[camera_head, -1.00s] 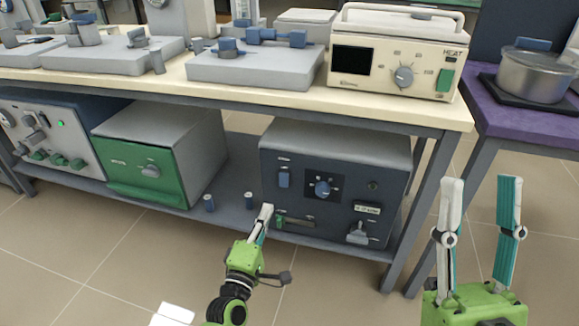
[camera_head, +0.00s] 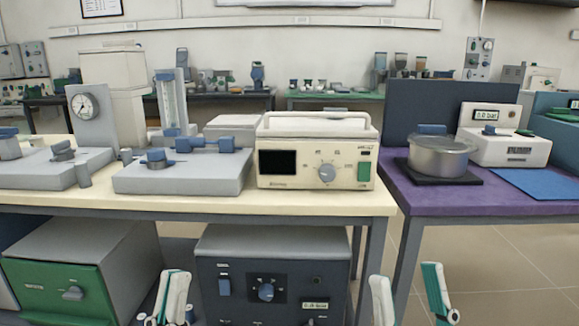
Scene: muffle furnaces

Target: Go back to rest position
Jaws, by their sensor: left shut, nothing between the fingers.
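My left gripper (camera_head: 173,296) shows at the bottom edge in the head view, with its fingers upright and together. It is in front of the gap between the green furnace (camera_head: 50,285) and the dark blue furnace (camera_head: 233,290), and holds nothing. My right gripper (camera_head: 409,294) is at the bottom edge right of the dark blue furnace. The bases of both grippers are cut off by the frame.
A cream bench (camera_head: 330,203) above the furnaces carries a HEAT unit (camera_head: 316,160) and grey platforms. Open floor (camera_head: 500,270) shows at lower right.

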